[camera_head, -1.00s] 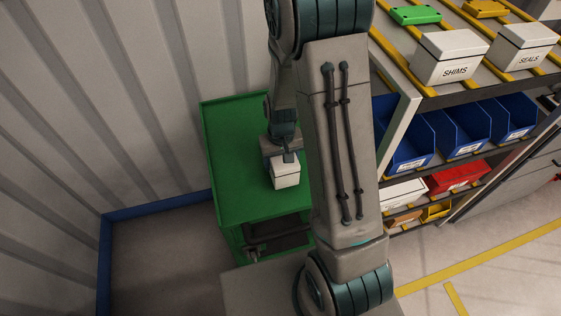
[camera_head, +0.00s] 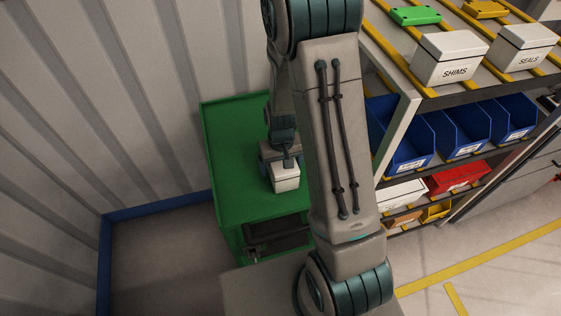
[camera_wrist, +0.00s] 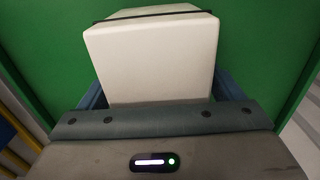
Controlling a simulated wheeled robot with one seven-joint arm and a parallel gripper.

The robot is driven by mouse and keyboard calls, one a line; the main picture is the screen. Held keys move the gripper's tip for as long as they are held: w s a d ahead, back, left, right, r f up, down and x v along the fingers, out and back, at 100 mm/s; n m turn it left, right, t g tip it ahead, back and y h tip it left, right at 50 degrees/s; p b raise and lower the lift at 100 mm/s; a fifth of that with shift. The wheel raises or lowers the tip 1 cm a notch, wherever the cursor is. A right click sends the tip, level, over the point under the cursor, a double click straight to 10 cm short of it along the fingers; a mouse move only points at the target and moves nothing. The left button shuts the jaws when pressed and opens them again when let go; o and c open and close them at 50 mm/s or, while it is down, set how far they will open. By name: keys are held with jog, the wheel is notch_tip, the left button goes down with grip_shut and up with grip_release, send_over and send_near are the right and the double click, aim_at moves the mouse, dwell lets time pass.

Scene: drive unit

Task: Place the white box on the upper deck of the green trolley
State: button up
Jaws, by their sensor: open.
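The white box (camera_head: 286,178) sits on the upper deck of the green trolley (camera_head: 232,150), near the deck's right side. My gripper (camera_head: 283,160) is just over the box. In the wrist view the white box (camera_wrist: 155,55) fills the middle, with the green deck (camera_wrist: 50,50) behind it. Bluish finger parts of my gripper (camera_wrist: 160,98) show at both sides of the box's near end. The jaws are open around the box. The fingertips are hidden, so any contact with the box cannot be told.
A shelf rack at right holds boxes marked SHIMS (camera_head: 450,60) and SEALS (camera_head: 523,50), blue bins (camera_head: 405,140) and a red bin (camera_head: 458,178). A corrugated wall (camera_head: 90,90) stands close at the trolley's left. The deck's left and near parts are clear.

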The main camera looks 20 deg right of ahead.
notch_tip(320, 180, up, 12)
jog(key=shift+r+b, duration=0.2)
jog(key=shift+b, duration=0.1)
jog(key=s+r+t, duration=0.3)
jog(key=s+r, duration=1.1)
jog(key=shift+s+t, duration=0.25)
jog(key=shift+t, duration=0.15)
